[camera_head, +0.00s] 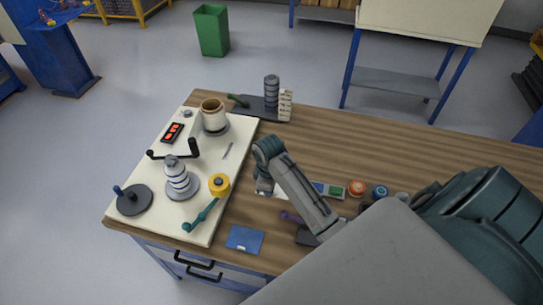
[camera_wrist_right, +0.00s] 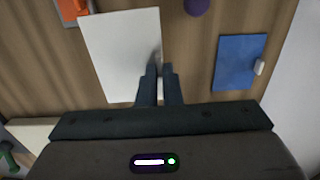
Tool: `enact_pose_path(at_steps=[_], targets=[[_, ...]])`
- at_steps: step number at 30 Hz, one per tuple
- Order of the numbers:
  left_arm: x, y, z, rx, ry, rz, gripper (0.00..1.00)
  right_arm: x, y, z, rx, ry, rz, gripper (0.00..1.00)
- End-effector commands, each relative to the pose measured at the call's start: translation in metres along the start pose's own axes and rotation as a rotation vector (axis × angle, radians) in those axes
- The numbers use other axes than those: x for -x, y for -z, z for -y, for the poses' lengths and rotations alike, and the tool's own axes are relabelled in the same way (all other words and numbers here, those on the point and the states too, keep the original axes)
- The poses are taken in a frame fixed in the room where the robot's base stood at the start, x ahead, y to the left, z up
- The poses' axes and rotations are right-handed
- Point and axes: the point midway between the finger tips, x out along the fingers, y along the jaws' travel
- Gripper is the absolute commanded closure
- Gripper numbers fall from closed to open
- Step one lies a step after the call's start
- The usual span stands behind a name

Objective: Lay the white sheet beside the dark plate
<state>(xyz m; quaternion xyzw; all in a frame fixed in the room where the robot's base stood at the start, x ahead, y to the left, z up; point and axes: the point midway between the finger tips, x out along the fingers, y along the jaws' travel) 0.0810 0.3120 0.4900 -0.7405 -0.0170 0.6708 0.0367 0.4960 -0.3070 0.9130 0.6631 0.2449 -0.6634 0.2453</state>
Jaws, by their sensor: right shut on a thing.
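The white sheet (camera_wrist_right: 118,45) lies on the wooden table in the right wrist view. In the head view only a pale bit of it (camera_head: 283,191) shows beside my right arm. My right gripper (camera_wrist_right: 159,72) is shut at the sheet's edge, its fingers close together there. In the head view the gripper (camera_head: 263,190) is low over the table, right of the cream board. A dark plate (camera_head: 250,113) lies at the table's back edge, well away from the sheet, carrying a grey ringed stack and a pale block. My left gripper is out of view.
The cream board (camera_head: 150,217) bears a striped roller, a cup, a crank and a teal-handled tool. A blue card (camera_head: 245,239) lies at the front edge. A dark flat piece (camera_head: 306,238) is partly behind my arm. Wood between the gripper and the dark plate is clear.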

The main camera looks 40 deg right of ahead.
Motion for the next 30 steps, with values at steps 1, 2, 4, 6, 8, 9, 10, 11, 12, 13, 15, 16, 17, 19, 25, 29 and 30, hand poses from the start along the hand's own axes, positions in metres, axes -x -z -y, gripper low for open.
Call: enact_pose_path(at_steps=[1,2,4,6,8,9,10,11,12,13,15,16,17,19,25,29,30], targets=[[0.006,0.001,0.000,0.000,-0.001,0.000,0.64,-0.008,0.000,0.001,-0.001,0.005,0.003,1.00],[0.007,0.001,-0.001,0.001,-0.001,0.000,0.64,-0.013,0.000,0.001,-0.001,0.004,0.001,1.00],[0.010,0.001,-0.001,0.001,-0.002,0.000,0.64,-0.024,0.000,0.001,-0.001,0.004,0.002,1.00],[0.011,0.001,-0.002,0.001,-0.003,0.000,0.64,-0.031,0.000,0.000,0.000,0.002,0.001,1.00],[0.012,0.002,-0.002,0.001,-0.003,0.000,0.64,-0.036,0.000,0.000,-0.001,0.001,0.001,1.00],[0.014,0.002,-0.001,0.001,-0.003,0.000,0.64,-0.040,0.000,0.000,-0.001,0.002,0.002,1.00],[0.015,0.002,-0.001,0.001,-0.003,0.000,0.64,-0.044,0.000,0.000,-0.001,0.003,0.003,1.00],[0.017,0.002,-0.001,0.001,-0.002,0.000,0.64,-0.049,0.000,0.001,-0.001,0.003,0.002,1.00],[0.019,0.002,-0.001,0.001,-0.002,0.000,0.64,-0.055,0.000,0.001,-0.002,0.003,0.003,1.00],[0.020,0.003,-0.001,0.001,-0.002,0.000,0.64,-0.059,0.000,0.001,-0.002,0.003,0.002,1.00],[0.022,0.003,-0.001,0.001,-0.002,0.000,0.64,-0.069,0.001,0.000,-0.002,0.003,0.001,1.00],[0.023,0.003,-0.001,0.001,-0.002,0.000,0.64,-0.072,0.001,0.000,-0.002,0.003,0.001,1.00],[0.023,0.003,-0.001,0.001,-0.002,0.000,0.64,-0.074,0.001,0.000,-0.002,0.002,0.000,1.00],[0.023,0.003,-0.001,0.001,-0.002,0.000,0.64,-0.077,0.001,0.000,-0.001,0.001,0.000,1.00],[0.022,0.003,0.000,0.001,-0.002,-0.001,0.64,-0.077,0.001,0.000,-0.001,0.000,-0.001,1.00],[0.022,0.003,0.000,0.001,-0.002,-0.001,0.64,-0.080,0.001,0.000,-0.001,0.000,0.000,1.00],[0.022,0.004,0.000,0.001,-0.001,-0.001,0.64,-0.080,0.001,0.000,-0.001,0.000,0.000,0.87]])
